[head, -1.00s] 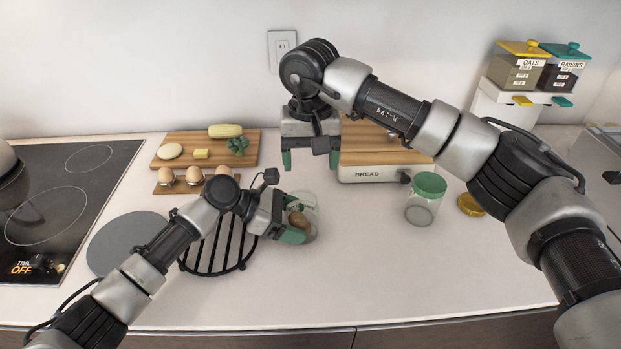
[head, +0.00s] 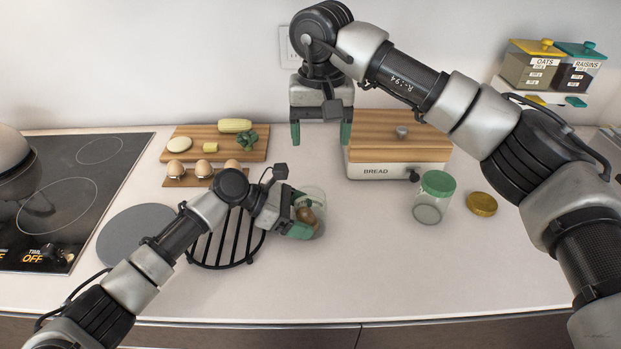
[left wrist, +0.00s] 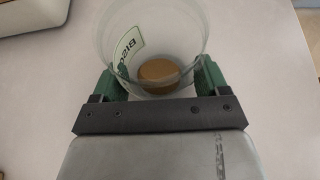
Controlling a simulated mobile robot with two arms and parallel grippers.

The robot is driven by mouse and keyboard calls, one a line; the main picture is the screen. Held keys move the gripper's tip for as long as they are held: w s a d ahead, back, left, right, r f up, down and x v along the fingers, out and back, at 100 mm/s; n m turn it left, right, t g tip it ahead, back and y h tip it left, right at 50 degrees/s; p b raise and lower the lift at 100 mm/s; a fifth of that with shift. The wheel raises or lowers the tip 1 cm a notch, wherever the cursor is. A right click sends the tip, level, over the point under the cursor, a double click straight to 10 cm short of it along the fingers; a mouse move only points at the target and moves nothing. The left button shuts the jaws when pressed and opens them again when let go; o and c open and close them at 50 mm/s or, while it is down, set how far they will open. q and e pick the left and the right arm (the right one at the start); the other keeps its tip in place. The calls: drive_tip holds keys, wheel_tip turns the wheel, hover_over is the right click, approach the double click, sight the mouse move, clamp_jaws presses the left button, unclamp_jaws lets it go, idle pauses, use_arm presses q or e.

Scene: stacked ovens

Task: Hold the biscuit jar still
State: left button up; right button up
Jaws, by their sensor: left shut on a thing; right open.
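The biscuit jar (head: 318,203) is clear glass, open at the top, and stands on the counter with brown biscuits in its bottom. My left gripper (head: 300,213) is shut on it from the left, low on its side. In the left wrist view the jar (left wrist: 150,40) sits between both green fingers of my left gripper (left wrist: 158,82), with a label partly reading "BIS" and a brown biscuit (left wrist: 159,74) inside. My right gripper (head: 321,134) is open and empty, pointing down in the air above the back of the counter, left of the bread box.
The bread box (head: 398,158) stands behind. A black rack (head: 226,250) lies left of the biscuit jar. The front counter is clear.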

use_arm(q)
drive_tip(key=o, duration=0.7)
drive_tip(key=v, duration=1.2)
